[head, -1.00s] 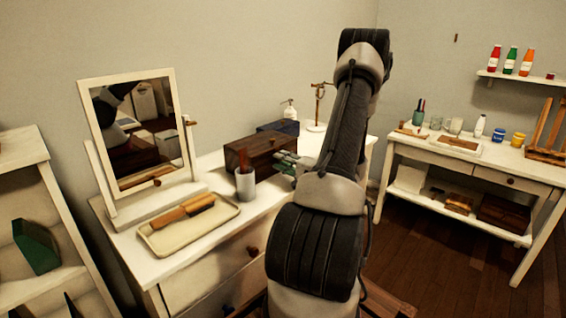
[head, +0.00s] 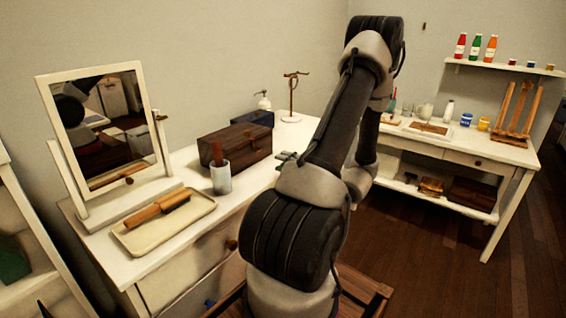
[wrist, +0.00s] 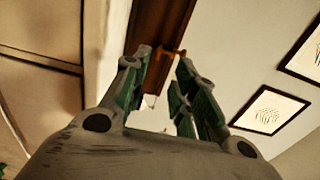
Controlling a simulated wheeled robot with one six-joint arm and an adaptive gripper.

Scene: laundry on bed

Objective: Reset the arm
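My arm rises in the middle of the head view, bent at the top, beside the white dresser (head: 190,255). My gripper (wrist: 163,78) shows in the wrist view with its two green-padded fingers apart and nothing held between them. In the head view only a small piece of the gripper shows left of my arm, near the dresser's right part; the rest is hidden behind the arm.
On the dresser stand a mirror (head: 103,130), a tray (head: 190,228) with a brush (head: 158,208), a cup (head: 221,180), a wooden box (head: 236,145), a blue box (head: 252,119) and a stand (head: 292,97). A white side table (head: 460,150) stands right. Dark floor (head: 430,240) is clear between.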

